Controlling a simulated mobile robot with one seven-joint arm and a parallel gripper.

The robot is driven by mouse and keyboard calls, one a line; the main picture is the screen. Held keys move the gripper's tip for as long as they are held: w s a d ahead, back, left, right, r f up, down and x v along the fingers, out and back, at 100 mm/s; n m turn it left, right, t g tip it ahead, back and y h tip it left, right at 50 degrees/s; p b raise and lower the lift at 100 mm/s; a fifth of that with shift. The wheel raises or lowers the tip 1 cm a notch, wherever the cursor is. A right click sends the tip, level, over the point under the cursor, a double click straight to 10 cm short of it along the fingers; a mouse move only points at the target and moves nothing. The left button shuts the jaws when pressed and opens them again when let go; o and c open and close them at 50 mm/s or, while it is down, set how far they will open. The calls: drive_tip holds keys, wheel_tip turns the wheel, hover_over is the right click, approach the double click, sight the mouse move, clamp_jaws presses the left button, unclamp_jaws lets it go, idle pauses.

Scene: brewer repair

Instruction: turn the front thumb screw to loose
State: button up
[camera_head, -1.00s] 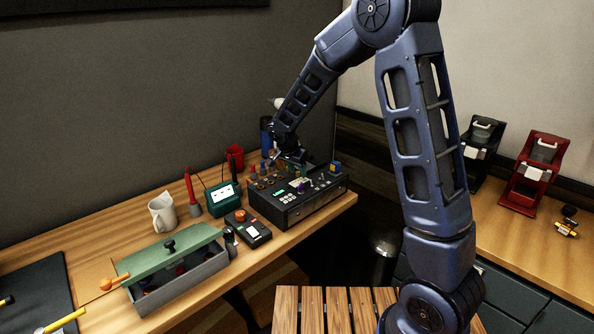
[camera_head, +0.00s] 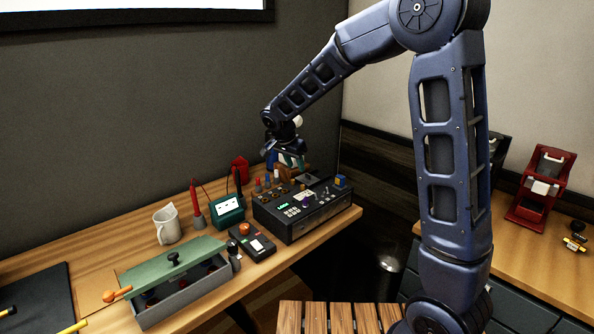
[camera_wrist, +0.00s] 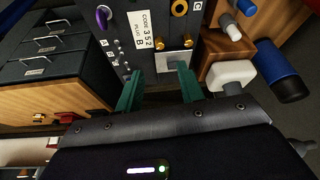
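The brewer is a black box (camera_head: 300,225) on the wooden bench, with buttons, knobs and a label on its top. My gripper (camera_head: 292,160) is above its back part, pointing down. In the wrist view my gripper (camera_wrist: 158,84) has its two green fingers apart, with a bright metal plate (camera_wrist: 174,62) visible beyond the gap. Nothing is between the fingers.
A wooden block with a white piece (camera_wrist: 232,74) and a blue cylinder (camera_wrist: 280,72) stand close to the right finger in the wrist view. A green meter (camera_head: 228,210), a handheld box (camera_head: 252,243) and a lidded toolbox (camera_head: 180,290) stand left of the brewer.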

sight(303, 185)
drive_tip(key=shift+r, duration=0.1)
drive_tip(key=shift+c, duration=0.5)
drive_tip(key=shift+c, duration=0.9)
drive_tip(key=w+d+m+g+y, duration=0.3)
drive_tip(key=w+m+g, duration=0.1)
drive_tip(key=m, duration=0.2)
wheel_tip(303, 185, down, 10)
drive_tip(key=shift+s+a, duration=0.15)
clamp_jaws()
